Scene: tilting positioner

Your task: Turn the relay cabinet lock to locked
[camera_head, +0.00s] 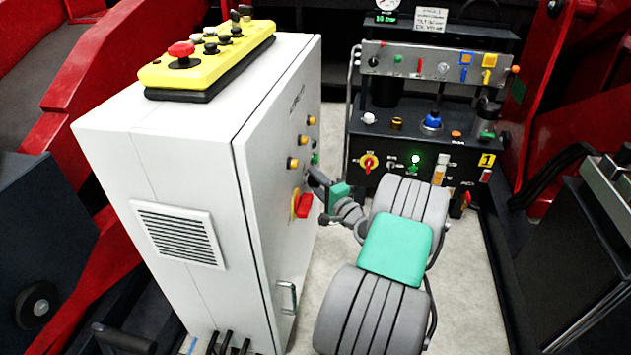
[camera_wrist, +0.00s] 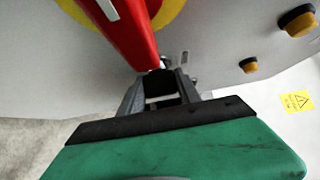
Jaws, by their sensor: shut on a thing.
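The grey relay cabinet (camera_head: 180,150) stands at the left in the head view, its door (camera_head: 285,150) facing right. My gripper (camera_head: 312,176) reaches the door from the right, beside the red switch handle (camera_head: 304,206). In the wrist view my gripper (camera_wrist: 163,82) has its fingers close together at the door, shut on a small part that they mostly hide. I take this part for the lock; a little metal (camera_wrist: 165,62) shows at the fingertips. I cannot read whether the lock is turned.
The red handle (camera_wrist: 125,30) on its yellow plate lies very close to my fingers in the wrist view. A yellow control box (camera_head: 205,65) lies on the cabinet. A control panel (camera_head: 425,150) stands behind my arm.

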